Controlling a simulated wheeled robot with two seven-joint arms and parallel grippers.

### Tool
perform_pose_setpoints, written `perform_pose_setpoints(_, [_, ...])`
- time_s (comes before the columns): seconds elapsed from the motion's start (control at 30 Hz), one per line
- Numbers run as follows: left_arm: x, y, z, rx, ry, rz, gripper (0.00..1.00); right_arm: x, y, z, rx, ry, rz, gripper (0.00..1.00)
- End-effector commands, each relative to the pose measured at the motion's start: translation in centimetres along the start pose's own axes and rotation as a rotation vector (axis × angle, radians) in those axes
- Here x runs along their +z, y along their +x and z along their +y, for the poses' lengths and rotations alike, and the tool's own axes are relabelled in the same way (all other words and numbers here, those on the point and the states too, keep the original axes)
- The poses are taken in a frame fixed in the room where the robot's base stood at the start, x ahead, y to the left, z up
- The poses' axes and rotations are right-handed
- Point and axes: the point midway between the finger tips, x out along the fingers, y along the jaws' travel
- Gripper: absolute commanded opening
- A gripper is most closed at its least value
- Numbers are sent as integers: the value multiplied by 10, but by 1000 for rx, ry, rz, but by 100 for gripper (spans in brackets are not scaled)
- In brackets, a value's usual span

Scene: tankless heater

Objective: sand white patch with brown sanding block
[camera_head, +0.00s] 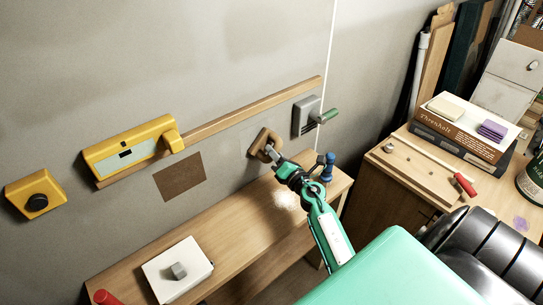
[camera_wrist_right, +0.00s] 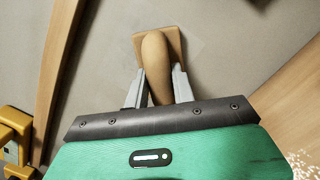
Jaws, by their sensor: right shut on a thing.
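The brown sanding block (camera_head: 262,142) is at the grey wall, with its flat base toward the wall. My right gripper (camera_head: 270,153) is shut on its rounded handle. In the right wrist view, the gripper's two fingers (camera_wrist_right: 156,88) stand on either side of the handle (camera_wrist_right: 155,60), and the base plate (camera_wrist_right: 176,44) lies against or very near the wall; I cannot tell if it touches. The pale white patch (camera_head: 246,144) shows faintly around the block, which covers part of it. It also shows faintly in the right wrist view (camera_wrist_right: 194,48). My left gripper is out of view.
Below, a wooden bench (camera_head: 232,222) holds white dust (camera_head: 287,201), a blue object (camera_head: 326,164) and a white box (camera_head: 166,280).

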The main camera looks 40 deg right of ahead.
Motion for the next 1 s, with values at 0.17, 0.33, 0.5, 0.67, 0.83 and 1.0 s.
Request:
perform_pose_setpoints(0.17, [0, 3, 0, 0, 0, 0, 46, 12, 3, -12, 1, -3, -1, 7])
perform_pose_setpoints(0.33, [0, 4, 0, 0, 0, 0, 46, 19, 5, -18, 1, 0, -1, 7])
perform_pose_setpoints(0.5, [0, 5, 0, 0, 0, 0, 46, 24, 6, -22, 1, -2, -2, 7])
perform_pose_setpoints(0.67, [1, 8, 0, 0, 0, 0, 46, 33, 8, -31, 1, -2, -2, 7])
perform_pose_setpoints(0.83, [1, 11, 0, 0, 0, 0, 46, 43, 9, -41, 1, -2, -1, 7])
perform_pose_setpoints(1.0, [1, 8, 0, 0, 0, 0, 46, 48, 10, -41, 1, -1, -1, 7])
